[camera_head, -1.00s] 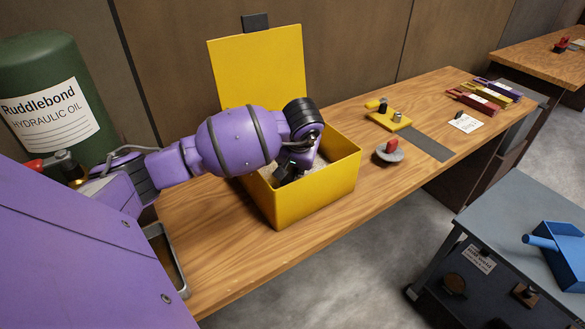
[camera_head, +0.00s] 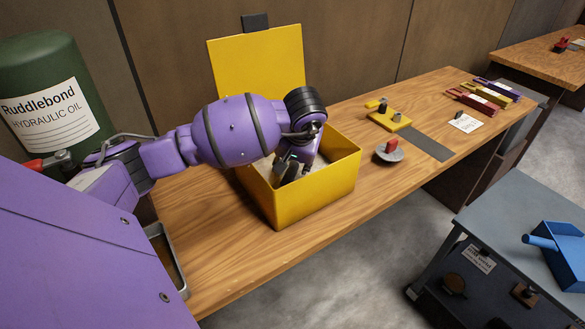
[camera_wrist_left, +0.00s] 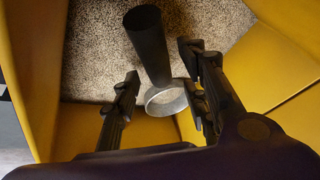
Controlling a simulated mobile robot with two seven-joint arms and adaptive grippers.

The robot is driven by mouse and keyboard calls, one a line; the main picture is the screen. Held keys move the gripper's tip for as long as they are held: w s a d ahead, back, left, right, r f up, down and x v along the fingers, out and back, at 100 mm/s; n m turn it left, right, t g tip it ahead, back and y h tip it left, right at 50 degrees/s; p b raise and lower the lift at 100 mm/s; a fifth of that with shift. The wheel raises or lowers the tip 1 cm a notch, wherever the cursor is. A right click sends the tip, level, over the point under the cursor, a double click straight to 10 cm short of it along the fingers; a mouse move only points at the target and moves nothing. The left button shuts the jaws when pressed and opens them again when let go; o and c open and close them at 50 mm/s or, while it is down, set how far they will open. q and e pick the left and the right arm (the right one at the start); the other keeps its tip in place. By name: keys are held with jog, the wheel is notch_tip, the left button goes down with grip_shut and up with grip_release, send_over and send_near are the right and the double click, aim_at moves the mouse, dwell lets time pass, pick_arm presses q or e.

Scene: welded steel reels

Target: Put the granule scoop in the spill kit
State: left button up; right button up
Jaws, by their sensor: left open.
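The spill kit (camera_head: 315,200) is a yellow box on the wooden bench, its lid (camera_head: 257,65) raised at the back. My left gripper (camera_head: 287,172) reaches down inside it. In the left wrist view, the open fingers of my left gripper (camera_wrist_left: 160,100) point at a dark tapered handle with a pale metal ring at its lower end; this looks like the granule scoop (camera_wrist_left: 148,48). It leans over beige granules (camera_wrist_left: 95,50) in the box, between and beyond the fingers. Whether a finger touches it I cannot tell. My right gripper is out of view.
A grey metal tray (camera_head: 168,262) lies at the bench's left end. A green oil drum (camera_head: 45,90) stands at left. To the right are a red-topped grey piece (camera_head: 390,150), a yellow block (camera_head: 388,118) and coloured tools. A blue pan-shaped scoop (camera_head: 565,255) lies on a grey cart.

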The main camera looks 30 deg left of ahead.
pick_arm(q)
jog(key=v, duration=0.9)
jog(key=shift+f, duration=0.1)
